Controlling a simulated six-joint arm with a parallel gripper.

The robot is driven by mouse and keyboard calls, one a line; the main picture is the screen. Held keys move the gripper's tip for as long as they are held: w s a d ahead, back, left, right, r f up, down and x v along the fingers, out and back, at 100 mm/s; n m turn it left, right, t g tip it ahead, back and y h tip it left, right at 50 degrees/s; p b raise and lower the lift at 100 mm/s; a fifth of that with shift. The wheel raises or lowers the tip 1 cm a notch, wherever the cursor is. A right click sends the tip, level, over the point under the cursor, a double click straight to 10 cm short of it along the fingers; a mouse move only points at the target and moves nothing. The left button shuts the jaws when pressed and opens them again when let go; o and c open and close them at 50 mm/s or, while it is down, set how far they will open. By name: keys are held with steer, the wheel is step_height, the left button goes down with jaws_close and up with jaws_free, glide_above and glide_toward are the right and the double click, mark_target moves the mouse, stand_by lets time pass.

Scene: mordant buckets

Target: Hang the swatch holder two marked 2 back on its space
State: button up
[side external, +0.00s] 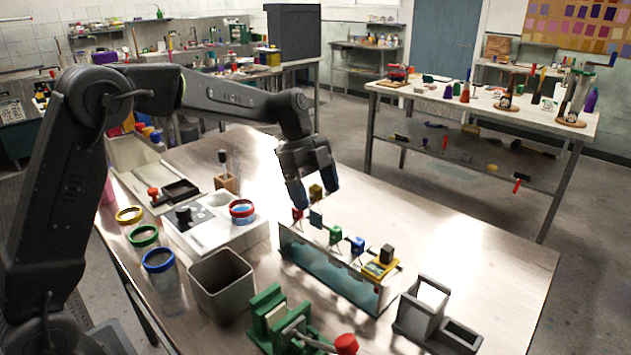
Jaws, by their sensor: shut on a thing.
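My gripper (313,191) points down over the far left end of a long clear-sided trough (330,277). It is shut on a holder with a small mustard-yellow block (316,192). A blue-grey square piece (315,218) shows just under the block, apparently part of the held holder. A red holder (298,213), a green holder (335,236) and a blue holder (357,245) stand in a row along the trough. A yellow piece with a dark block (380,264) sits at its near right end. The held piece is above the stretch between red and green. No number is legible.
A grey square bin (221,285), a green stand (278,320) with a red-knobbed lever, and a grey open box (425,310) surround the trough. Jars with yellow, green and blue rims (158,261) line the left edge. The table's right side is clear.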

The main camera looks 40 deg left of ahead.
mark_target(315, 219)
steer(key=shift+f, duration=3.55)
steer(key=o, duration=0.8)
steer(key=v, duration=1.4)
steer(key=shift+d, duration=0.1)
